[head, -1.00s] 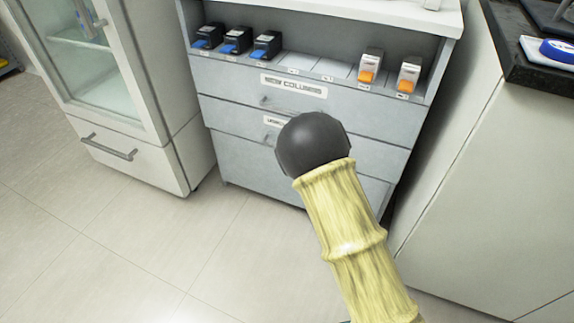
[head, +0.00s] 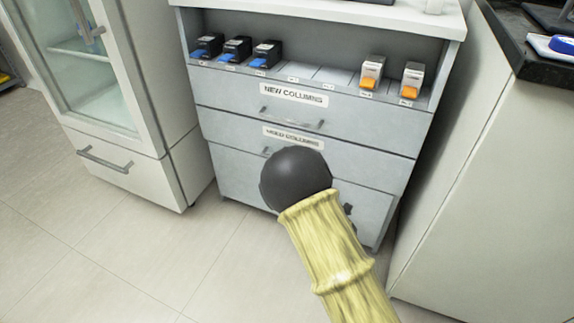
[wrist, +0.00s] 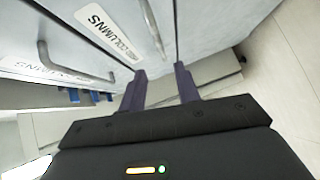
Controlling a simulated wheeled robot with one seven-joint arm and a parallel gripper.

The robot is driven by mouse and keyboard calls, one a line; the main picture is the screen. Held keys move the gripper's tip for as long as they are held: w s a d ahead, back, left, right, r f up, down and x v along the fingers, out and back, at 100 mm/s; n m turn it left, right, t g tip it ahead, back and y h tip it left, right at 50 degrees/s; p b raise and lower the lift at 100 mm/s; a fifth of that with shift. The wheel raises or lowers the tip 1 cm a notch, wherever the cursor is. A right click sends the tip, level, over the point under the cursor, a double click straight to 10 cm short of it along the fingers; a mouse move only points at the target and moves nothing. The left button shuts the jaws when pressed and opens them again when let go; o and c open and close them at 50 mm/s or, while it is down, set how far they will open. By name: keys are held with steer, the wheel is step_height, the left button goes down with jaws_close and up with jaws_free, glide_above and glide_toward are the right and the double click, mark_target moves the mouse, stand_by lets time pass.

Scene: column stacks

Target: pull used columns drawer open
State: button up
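The used columns drawer (head: 365,158) is the shut grey drawer below the new columns drawer in the head view. Its label (head: 293,138) shows, with the left end of its handle (head: 267,151); my arm covers the rest. In the wrist view the drawer's label (wrist: 105,30) and its metal bar handle (wrist: 152,28) show near the top. My gripper (wrist: 160,70) is open, with two dark fingers apart and nothing held. The handle's near end appears between the fingertips in the picture; I cannot tell whether they touch. In the head view my arm hides the fingers.
The new columns drawer (head: 365,122) is shut; its handle (wrist: 75,65) lies left of my fingers in the wrist view. Column boxes (head: 237,50) stand on the shelf above. A glass-door cabinet (head: 100,90) stands left, a white counter (head: 490,180) right. The floor (head: 110,240) at left is clear.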

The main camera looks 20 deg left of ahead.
steer(key=b+x, duration=0.5)
steer(key=x, duration=0.6)
steer(key=shift+w+a+f, duration=0.2)
steer(key=shift+w, duration=0.05)
steer(key=shift+w+a, duration=0.3)
steer(key=shift+r, duration=0.1)
jaws_close()
